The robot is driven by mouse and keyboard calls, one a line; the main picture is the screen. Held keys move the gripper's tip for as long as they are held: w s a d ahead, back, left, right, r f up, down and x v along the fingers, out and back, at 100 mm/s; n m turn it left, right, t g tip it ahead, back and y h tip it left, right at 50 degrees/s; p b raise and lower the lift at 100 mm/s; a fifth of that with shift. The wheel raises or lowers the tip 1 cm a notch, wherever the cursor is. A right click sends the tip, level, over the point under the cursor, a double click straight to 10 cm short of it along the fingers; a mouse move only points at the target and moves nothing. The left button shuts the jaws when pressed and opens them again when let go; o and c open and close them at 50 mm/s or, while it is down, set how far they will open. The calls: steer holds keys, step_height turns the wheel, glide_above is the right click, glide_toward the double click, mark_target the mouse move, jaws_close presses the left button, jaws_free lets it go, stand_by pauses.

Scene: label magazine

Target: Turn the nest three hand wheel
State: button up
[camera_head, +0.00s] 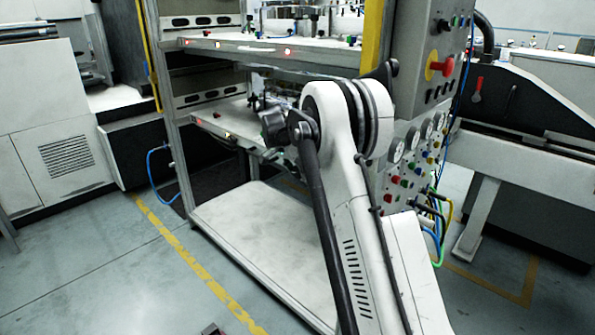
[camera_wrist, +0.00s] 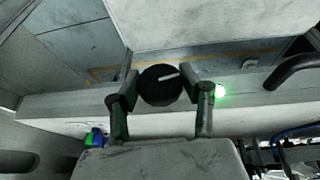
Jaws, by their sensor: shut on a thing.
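The hand wheel (camera_wrist: 161,85) is a round black knob with a white pointer line, in the middle of the wrist view. It sits at the edge of a pale shelf, and its white line points to the upper right. My gripper (camera_wrist: 160,93) has one finger at each side of the wheel and is shut on it. No nest number is legible. In the head view my own arm stands in front of the rack's lower shelf (camera_head: 222,124) and hides the wheel and the fingertips.
A lit green lamp (camera_wrist: 220,90) is just right of the wheel, near my right finger. A black curved handle (camera_wrist: 290,70) is farther right. A control box with a red button (camera_head: 447,66) and a panel of gauges (camera_head: 397,150) stand right of my arm.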

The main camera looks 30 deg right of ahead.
mark_target(294, 168)
steer(key=g+h+p, duration=0.1)
steer(key=g, duration=0.1)
steer(key=shift+w+n+g+p, duration=0.1)
steer(key=shift+n+g+p, duration=0.2)
steer(key=shift+g+p, duration=0.1)
steer(key=shift+n+g+h+p, duration=0.4)
steer(key=shift+g+h+p, duration=0.2)
steer(key=shift+g, duration=0.8)
steer(key=o, duration=1.2)
steer(key=v, duration=0.6)
steer(key=shift+w+a+r, duration=0.15)
steer(key=shift+a+r, duration=0.05)
steer(key=shift+w+a+r, duration=0.1)
steer(key=shift+a+r, duration=0.1)
steer(key=shift+r, duration=0.15)
